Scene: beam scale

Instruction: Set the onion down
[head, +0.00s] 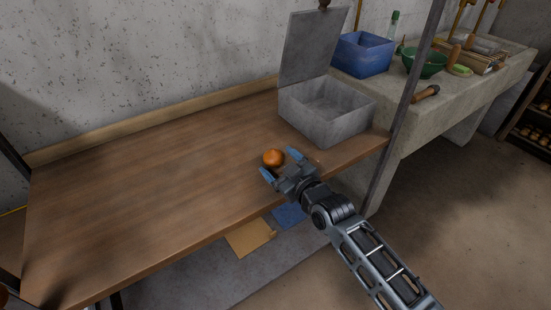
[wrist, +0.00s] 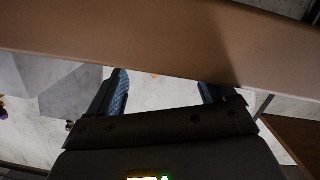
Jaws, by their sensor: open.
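The onion (head: 273,157) is a small round orange-brown bulb with a short tip. In the head view it appears to rest on the wooden tabletop (head: 150,180), near its front edge. My gripper (head: 281,165) is open, its two blue fingers on either side of the onion's near side. I cannot tell whether a finger touches it. In the wrist view my gripper (wrist: 163,90) also shows its fingers wide apart. A tiny orange spot lies between them there, and the rest of the onion is not visible.
A grey open box (head: 330,110) with a raised lid stands right of the onion at the back. A metal post (head: 405,100) rises at the table's right end. Beyond are a blue bin (head: 362,54) and a green bowl (head: 425,64) on a stone counter. The tabletop's left is clear.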

